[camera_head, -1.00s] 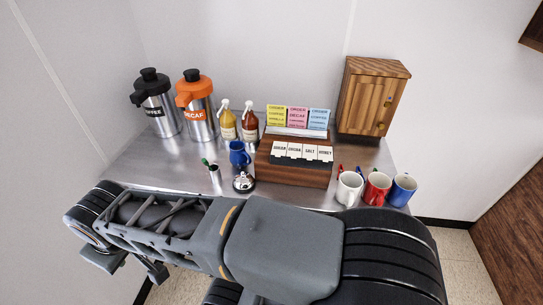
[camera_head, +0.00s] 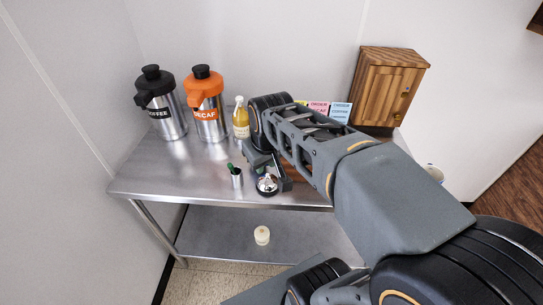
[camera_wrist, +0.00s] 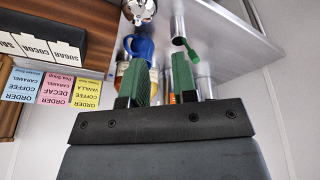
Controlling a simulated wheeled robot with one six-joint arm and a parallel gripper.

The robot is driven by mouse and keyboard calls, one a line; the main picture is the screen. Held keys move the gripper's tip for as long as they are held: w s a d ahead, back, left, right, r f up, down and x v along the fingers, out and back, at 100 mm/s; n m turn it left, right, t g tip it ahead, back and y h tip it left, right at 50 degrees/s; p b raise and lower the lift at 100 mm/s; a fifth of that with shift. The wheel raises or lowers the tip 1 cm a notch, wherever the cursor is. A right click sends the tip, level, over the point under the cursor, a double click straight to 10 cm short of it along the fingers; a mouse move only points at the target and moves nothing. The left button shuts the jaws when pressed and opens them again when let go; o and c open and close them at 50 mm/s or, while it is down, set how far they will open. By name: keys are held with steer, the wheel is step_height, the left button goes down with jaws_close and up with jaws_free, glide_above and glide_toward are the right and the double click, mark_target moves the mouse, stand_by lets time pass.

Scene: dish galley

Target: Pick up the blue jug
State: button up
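The blue jug (camera_wrist: 141,47) shows in the wrist view, just beyond the tip of the left finger and partly covered by it. In the head view my arm and gripper hide it. My gripper (camera_wrist: 162,66) is open, with two green-padded fingers and nothing visible between them. The jug lies towards the left finger rather than midway between the two. In the head view my gripper (camera_head: 270,171) hangs over the steel counter, close to the bell and the pen cup.
A silver bell (camera_head: 267,184) and a metal pen cup (camera_head: 236,178) stand near the counter's front edge. Coffee (camera_head: 164,112) and decaf (camera_head: 207,112) dispensers and a yellow syrup bottle (camera_head: 240,122) stand behind. A wooden cabinet (camera_head: 385,88) is at the right. The left front counter is clear.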

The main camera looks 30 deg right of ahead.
steer(key=w+d+f+n+g, duration=0.2)
steer(key=w+d+f, duration=0.15)
steer(key=w, duration=0.45)
steer(key=w+d+f+n+g, duration=0.1)
steer(key=w+d+f+n, duration=0.1)
steer(key=w+d, duration=0.45)
steer(key=f, duration=0.2)
steer(key=w+f, duration=0.1)
steer(key=f, duration=0.1)
steer(key=a+f+p, duration=0.1)
steer(key=f, duration=0.1)
steer(key=shift+w+f, duration=0.15)
steer(key=shift+w, duration=0.05)
steer(key=shift+w+d+f+p, duration=0.1)
steer(key=shift+f+p, duration=0.75)
steer(key=shift+f, duration=2.4)
jaws_close()
